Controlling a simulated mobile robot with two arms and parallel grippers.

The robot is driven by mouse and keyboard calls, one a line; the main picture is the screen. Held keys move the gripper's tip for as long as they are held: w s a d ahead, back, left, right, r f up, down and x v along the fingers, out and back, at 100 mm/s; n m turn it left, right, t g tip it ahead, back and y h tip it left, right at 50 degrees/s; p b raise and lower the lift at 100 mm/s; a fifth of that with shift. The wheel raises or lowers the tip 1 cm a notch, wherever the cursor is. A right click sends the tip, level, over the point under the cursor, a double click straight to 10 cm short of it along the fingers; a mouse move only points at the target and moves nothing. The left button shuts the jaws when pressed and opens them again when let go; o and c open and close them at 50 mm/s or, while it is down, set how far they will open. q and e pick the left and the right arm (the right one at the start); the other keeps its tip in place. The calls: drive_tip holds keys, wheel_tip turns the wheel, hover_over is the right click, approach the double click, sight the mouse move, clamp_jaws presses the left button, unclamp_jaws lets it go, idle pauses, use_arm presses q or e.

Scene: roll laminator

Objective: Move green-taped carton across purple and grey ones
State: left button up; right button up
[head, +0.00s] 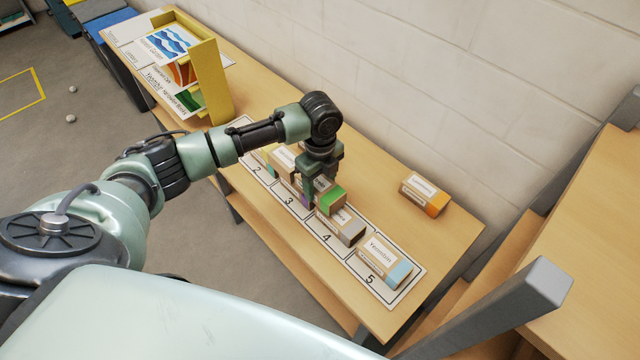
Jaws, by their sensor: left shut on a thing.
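My left gripper (318,182) is shut on the green-taped carton (331,198), and its fingers hide part of it. The carton shows above the numbered strip (351,262), around slots 3 and 4. The grey-taped carton (350,233) sits on slot 4, just in front of the held carton and partly covered by it. The purple-taped carton (305,199) is mostly hidden behind the gripper near slot 3. I cannot tell how much gap lies between the held carton and those two. My right gripper is not in view.
A blue-taped carton (386,262) stands on slot 5. Another carton (282,160) stands near slot 2. An orange-taped carton (425,194) lies off the strip by the wall. A yellow stand with colourful sheets (210,82) is at the table's far end. Bare table surrounds the orange-taped carton.

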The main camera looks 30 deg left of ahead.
use_arm(q)
drive_tip(key=shift+f, duration=0.3)
drive_tip(key=shift+f, duration=0.25)
drive_tip(key=o, duration=1.6)
wheel_tip(320, 180, up, 7)
drive_tip(key=shift+r+b, duration=0.1)
drive_tip(key=shift+b, duration=0.75)
drive_tip(key=shift+r, duration=0.3)
